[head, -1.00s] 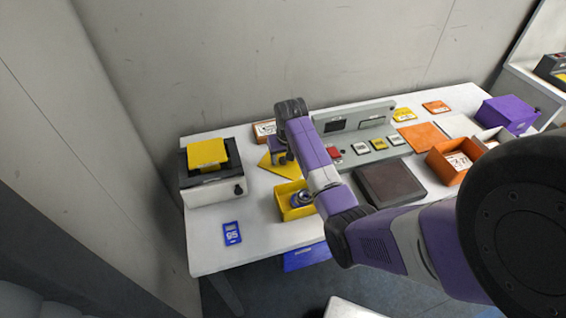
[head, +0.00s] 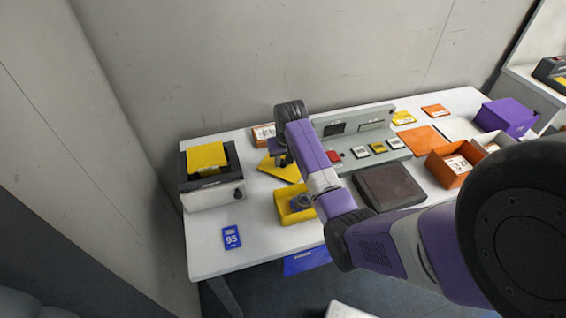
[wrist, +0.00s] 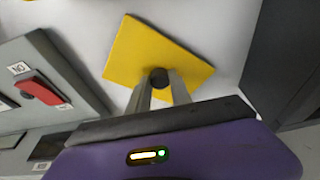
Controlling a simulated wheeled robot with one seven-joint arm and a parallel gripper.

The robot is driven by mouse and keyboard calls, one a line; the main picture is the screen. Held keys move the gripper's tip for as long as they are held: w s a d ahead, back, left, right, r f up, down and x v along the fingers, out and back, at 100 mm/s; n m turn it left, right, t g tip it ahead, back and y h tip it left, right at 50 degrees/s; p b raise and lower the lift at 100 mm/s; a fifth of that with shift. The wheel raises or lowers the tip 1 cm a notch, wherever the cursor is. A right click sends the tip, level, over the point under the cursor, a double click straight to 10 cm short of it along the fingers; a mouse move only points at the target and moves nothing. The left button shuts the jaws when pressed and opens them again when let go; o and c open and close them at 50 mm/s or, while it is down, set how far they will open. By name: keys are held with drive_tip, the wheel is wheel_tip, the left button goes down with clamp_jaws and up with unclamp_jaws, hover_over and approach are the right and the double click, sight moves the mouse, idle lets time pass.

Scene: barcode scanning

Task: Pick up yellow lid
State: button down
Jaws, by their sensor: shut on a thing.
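The yellow lid (wrist: 150,48) is a flat square plate with a small black knob (wrist: 159,77), seen in the wrist view. My gripper (wrist: 160,88) is shut on the knob, one finger on each side. In the head view the lid (head: 287,173) shows partly beneath my arm, behind the open yellow box (head: 284,214). My gripper (head: 280,158) is over the lid there, mostly hidden by my wrist. I cannot tell whether the lid is clear of the table.
A grey device with a yellow top (head: 207,158) stands left of the lid. A grey panel (head: 382,157) with several small cards stands to the right. A dark flat pad (head: 390,186) and an orange box (head: 447,171) lie farther right. A blue card (head: 231,238) lies on the white table (head: 210,260).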

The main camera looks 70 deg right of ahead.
sight(282, 163)
wheel_tip(282, 163, up, 20)
drive_tip(key=p, duration=0.2)
drive_tip(key=shift+f, duration=0.25)
drive_tip(key=shift+w+a+f, duration=0.1)
drive_tip(key=shift+f, duration=0.05)
